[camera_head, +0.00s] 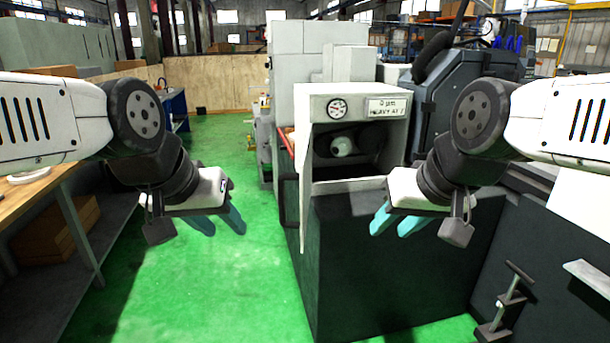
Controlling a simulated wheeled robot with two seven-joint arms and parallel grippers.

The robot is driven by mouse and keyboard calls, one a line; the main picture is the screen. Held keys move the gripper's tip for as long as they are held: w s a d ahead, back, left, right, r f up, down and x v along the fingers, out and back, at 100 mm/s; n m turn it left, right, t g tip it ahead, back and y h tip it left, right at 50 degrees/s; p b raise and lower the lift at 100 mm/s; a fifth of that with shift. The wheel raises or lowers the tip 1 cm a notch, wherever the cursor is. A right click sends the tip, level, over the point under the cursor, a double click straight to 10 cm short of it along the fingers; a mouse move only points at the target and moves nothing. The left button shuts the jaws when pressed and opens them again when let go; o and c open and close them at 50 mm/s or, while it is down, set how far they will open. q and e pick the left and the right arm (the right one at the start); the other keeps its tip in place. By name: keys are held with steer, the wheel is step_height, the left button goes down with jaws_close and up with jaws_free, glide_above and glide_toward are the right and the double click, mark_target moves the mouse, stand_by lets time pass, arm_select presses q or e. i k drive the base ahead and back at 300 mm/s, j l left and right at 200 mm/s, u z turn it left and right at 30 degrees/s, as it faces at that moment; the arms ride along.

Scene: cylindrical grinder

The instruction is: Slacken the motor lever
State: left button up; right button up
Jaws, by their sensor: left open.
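The grinder (360,240) stands ahead of me, a dark cabinet with a pale housing (320,107) on top. The housing's front carries a round gauge (337,108) and a label. In its open recess there is a pale round part (342,146) in shadow. I cannot tell whether this belongs to the motor, and I cannot make out a motor lever for certain. My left gripper (220,222) is open and empty over the green floor, left of the grinder. My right gripper (397,222) hangs in front of the cabinet with teal fingers apart, empty.
A wooden-topped bench (35,185) stands at the left. A clamp-like metal piece (508,298) sits at the lower right by dark panels. A dark machine (455,90) stands behind my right arm. The green floor (190,290) between bench and grinder is clear.

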mark_target(379, 144)
steer(key=j+z, duration=0.3)
steer(key=j, duration=0.3)
steer(key=j+z, duration=0.25)
steer(key=j, duration=0.4)
steer(key=i+l+u, duration=0.1)
steer(key=l, duration=0.4)
steer(key=i+l+u, duration=0.1)
steer(key=l, duration=0.4)
steer(key=i+l+u, duration=0.1)
steer(key=i+l, duration=0.15)
steer(key=l, duration=0.3)
steer(key=i+l+u, duration=0.1)
steer(key=l, duration=0.4)
steer(key=i+l+u, duration=0.15)
steer(key=l, duration=0.4)
steer(key=i+j+u, duration=0.2)
steer(key=u, duration=0.15)
steer(key=i+j+u, duration=0.2)
steer(key=u, duration=0.15)
steer(key=i+j+u, duration=0.1)
steer(key=u, duration=0.2)
steer(key=i, duration=0.1)
